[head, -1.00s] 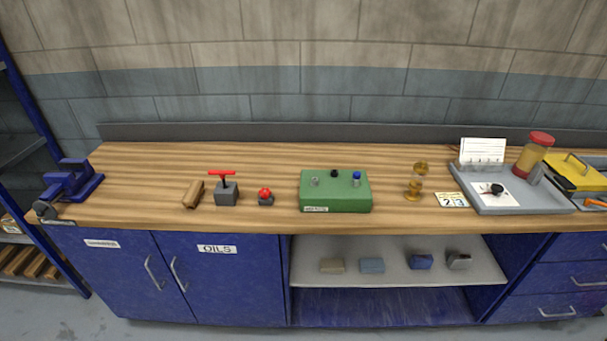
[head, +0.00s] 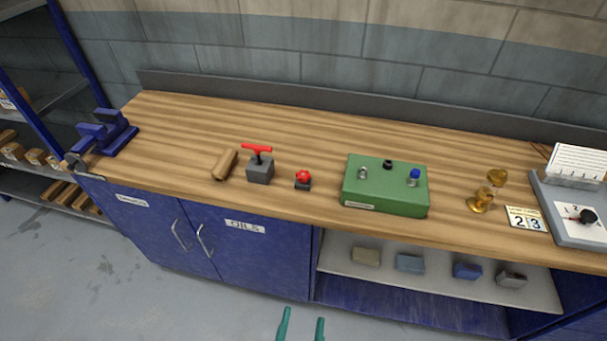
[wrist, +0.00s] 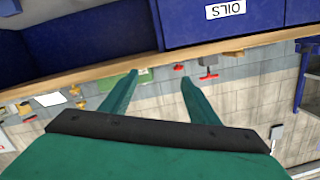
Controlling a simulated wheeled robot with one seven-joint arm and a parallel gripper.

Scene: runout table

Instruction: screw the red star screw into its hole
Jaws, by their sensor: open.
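The red star screw (head: 303,176) has a red star-shaped head. It stands upright at a small dark block (head: 303,186) near the front of the wooden bench (head: 205,125). I cannot tell how deep it sits, and no hole shows. In the wrist view it is a small red spot (wrist: 178,68) near the fingertips. My gripper (head: 302,317) is open and empty, low in front of the bench and below the screw in the head view. Its two teal fingers (wrist: 165,77) are spread apart in the wrist view, with nothing between them.
Left of the screw are a grey block with a red T-handle (head: 259,167) and a wooden piece (head: 225,165). To its right are a green box (head: 385,187) with small knobs and brass parts (head: 481,200). A blue vise (head: 105,135) is far left. The bench behind is clear.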

